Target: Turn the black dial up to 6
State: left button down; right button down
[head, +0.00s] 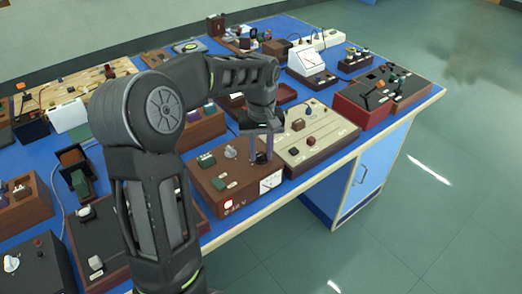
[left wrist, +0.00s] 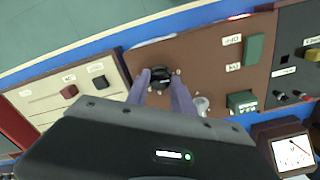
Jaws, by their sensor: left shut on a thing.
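The black dial (left wrist: 160,76) sits on the top face of a brown wooden box (left wrist: 196,50) in the left wrist view. The same box (head: 204,185) shows in the head view near the front edge of the blue bench. My left gripper (left wrist: 161,84) points down at the dial with one finger on each side, shut on it. In the head view my left gripper (head: 262,160) stands over the box, and its fingers mostly hide the dial. The dial's scale marks are too small to read. My right gripper is not in view.
A grey-white knob (left wrist: 202,104) stands close beside the fingers on the same box, with green blocks (left wrist: 254,48) farther along. A cream panel (head: 318,130) with small knobs adjoins the box. A red-sided box (head: 385,95) stands at the right. The floor beyond the bench is clear.

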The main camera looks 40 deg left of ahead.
pick_arm(q)
jog(key=m+p, duration=0.1)
jog(key=m, duration=0.4)
jog(key=shift+r, duration=0.1)
jog(key=m, duration=0.5)
jog(key=shift+m+p, duration=0.3)
jog(key=shift+p, duration=0.05)
jog(key=m+p, duration=0.1)
jog(key=m, duration=0.9)
jog(key=c, duration=1.1)
grip_release()
